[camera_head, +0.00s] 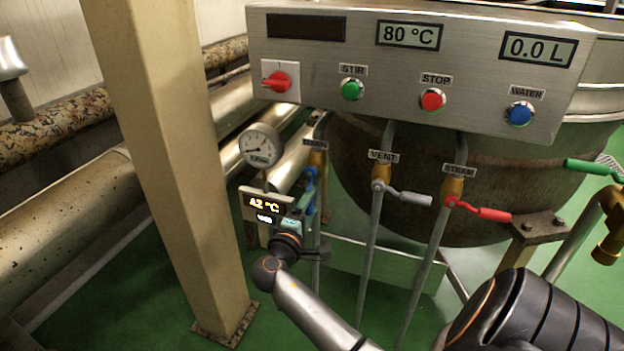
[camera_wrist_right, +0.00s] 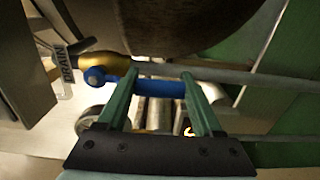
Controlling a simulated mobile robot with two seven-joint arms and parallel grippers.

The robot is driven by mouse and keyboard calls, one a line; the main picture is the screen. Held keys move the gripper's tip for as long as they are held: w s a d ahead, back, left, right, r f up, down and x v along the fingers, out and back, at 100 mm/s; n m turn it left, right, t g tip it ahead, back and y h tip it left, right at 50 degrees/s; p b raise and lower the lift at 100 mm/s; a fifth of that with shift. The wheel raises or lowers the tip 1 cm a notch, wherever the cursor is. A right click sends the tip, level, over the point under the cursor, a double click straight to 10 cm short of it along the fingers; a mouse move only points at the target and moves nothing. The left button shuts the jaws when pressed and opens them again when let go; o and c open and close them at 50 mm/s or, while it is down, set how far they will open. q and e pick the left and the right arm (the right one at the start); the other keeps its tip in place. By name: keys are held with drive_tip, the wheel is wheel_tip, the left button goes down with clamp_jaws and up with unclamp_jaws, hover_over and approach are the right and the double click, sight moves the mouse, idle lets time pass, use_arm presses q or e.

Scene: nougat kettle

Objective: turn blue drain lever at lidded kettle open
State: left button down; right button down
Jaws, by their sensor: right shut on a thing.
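The blue drain lever (camera_head: 310,190) is on the leftmost pipe under the panel, below the brass valve labelled drain. In the head view it hangs down, roughly along its pipe, partly hidden by my gripper. In the right wrist view the lever (camera_wrist_right: 158,89) runs from its round pivot at the left to between my green fingers. My right gripper (camera_head: 303,202) is shut on the lever; its fingers also show in the wrist view (camera_wrist_right: 160,78). The kettle (camera_head: 375,185) is the large rounded metal vessel behind the pipes; its lid is not clearly visible. My left gripper is not in view.
A grey vent lever (camera_head: 408,197) and a red steam lever (camera_head: 485,212) stick out to the right of the drain pipe. A gauge (camera_head: 260,146) and a 42 °C display (camera_head: 266,206) sit close left. A beige post (camera_head: 170,150) stands further left. The control panel (camera_head: 410,85) overhangs.

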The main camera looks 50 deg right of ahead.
drive_tip(key=shift+w+r, duration=0.1)
idle(0.4)
drive_tip(key=shift+c, duration=0.2)
unclamp_jaws()
drive_tip(key=p+v, duration=0.1)
drive_tip(key=v, duration=0.6)
drive_tip(key=shift+a+p, duration=0.25)
drive_tip(key=shift+p, duration=0.15)
